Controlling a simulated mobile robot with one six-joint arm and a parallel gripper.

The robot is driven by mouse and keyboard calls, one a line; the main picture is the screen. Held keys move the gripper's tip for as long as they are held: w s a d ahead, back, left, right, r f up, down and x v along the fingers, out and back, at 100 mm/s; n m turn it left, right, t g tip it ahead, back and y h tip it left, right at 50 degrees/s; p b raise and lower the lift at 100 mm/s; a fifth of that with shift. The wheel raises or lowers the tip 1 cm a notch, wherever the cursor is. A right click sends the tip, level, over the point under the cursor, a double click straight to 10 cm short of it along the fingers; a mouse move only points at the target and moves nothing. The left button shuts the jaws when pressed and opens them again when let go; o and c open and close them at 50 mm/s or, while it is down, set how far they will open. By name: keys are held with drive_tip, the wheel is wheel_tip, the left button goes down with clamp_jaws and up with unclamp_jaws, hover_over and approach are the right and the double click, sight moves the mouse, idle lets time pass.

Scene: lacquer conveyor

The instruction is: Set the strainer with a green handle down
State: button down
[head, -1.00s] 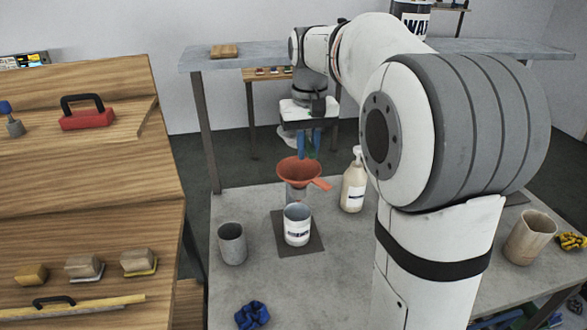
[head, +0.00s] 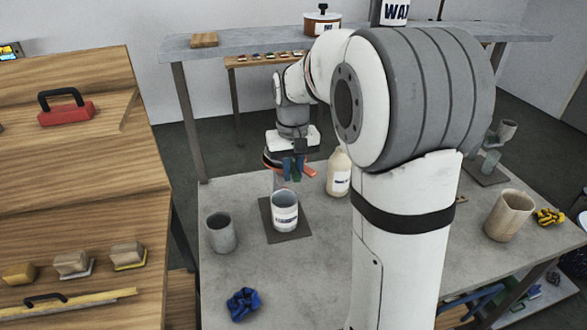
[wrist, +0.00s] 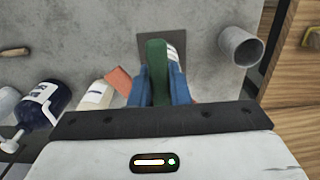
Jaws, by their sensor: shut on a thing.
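My gripper (head: 294,172) has blue fingers and is shut on the green handle of the strainer; the handle (wrist: 157,62) stands between the fingers in the wrist view. The strainer's bowl is hidden in the wrist view and cannot be made out clearly in the head view. I cannot tell whether the strainer touches the funnel.
A white labelled can (head: 285,213) stands on a dark mat (head: 294,238) in front of the funnel. A grey cup (head: 221,233) is to the left, a cream bottle (head: 339,174) to the right. A blue cloth (head: 242,303) lies at the front; bare table surrounds it.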

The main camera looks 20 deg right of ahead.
drive_tip(key=shift+f, duration=0.3)
drive_tip(key=c, duration=1.4)
unclamp_jaws()
drive_tip(key=shift+o, duration=0.2)
wheel_tip(320, 180, up, 12)
drive_tip(key=s+f+t, duration=0.1)
drive_tip(key=s+f, duration=0.4)
drive_tip(key=s, duration=0.6)
drive_tip(key=s+f+t, duration=0.2)
drive_tip(key=s+f, duration=0.3)
drive_tip(key=s, duration=0.6)
drive_tip(key=shift+s+a+f+t+b, duration=0.25)
drive_tip(key=shift+a+t+b, duration=0.05)
drive_tip(key=shift+a+b, duration=0.15)
drive_tip(key=shift+f, duration=0.15)
